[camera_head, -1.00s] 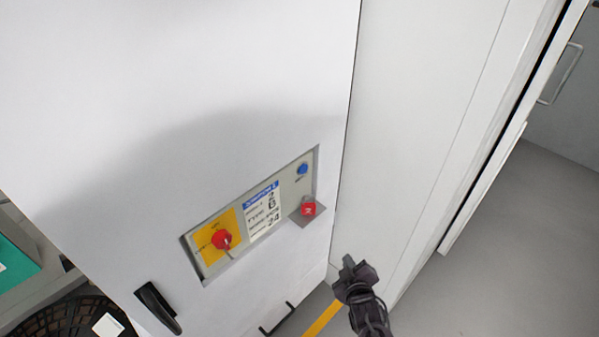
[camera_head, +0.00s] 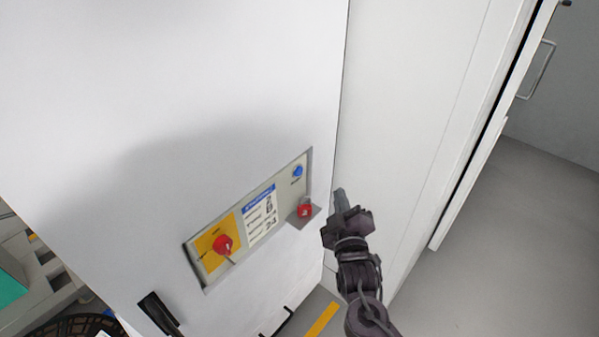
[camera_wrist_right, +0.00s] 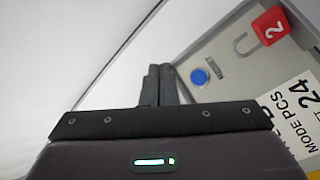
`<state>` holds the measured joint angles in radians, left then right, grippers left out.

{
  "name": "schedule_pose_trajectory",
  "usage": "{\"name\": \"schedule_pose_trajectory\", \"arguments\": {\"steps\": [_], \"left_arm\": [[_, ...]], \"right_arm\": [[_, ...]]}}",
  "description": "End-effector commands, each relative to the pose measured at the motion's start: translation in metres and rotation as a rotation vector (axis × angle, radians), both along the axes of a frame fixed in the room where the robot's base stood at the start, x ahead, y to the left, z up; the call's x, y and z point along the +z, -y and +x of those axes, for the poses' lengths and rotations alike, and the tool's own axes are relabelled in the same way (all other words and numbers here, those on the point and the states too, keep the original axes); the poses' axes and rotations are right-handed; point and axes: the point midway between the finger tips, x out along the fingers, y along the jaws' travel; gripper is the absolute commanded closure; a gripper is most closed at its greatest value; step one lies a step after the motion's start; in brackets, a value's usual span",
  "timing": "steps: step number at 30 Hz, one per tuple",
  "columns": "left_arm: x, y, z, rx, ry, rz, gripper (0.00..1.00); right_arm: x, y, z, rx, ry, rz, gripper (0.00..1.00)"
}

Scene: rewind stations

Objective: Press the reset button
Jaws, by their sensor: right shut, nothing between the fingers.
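The blue round reset button (camera_head: 297,171) sits at the upper right end of a recessed control panel (camera_head: 220,262) on a white cabinet. It also shows in the right wrist view (camera_wrist_right: 200,77), just right of the fingertips. My right gripper (camera_head: 340,196) is shut and empty, to the right of the panel and a little lower than the button. In the wrist view its closed fingers (camera_wrist_right: 157,80) point toward the cabinet beside the panel's edge. A gap to the button shows in the head view. My left gripper is not in view.
A red rotary switch (camera_head: 223,244) on a yellow plate and a white label (camera_head: 262,215) fill the panel. A black handle (camera_head: 158,312) sticks out lower left. Open floor (camera_head: 500,240) lies right.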

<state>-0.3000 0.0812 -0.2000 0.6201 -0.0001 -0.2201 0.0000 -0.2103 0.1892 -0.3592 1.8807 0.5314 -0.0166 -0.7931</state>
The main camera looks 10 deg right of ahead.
Motion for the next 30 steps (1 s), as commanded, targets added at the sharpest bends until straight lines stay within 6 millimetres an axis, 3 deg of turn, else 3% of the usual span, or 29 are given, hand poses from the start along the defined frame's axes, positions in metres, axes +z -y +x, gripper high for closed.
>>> {"name": "schedule_pose_trajectory", "arguments": {"steps": [8, 18, 30], "left_arm": [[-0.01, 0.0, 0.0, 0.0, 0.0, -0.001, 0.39], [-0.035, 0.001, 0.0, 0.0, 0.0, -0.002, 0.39], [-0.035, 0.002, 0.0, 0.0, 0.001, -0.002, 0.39]], "right_arm": [[-0.003, -0.01, 0.013, 0.0, 0.0, 0.004, 1.0], [-0.003, -0.039, 0.05, 0.0, 0.001, 0.004, 1.0], [-0.001, -0.054, 0.07, 0.0, -0.001, 0.001, 1.0]]}}
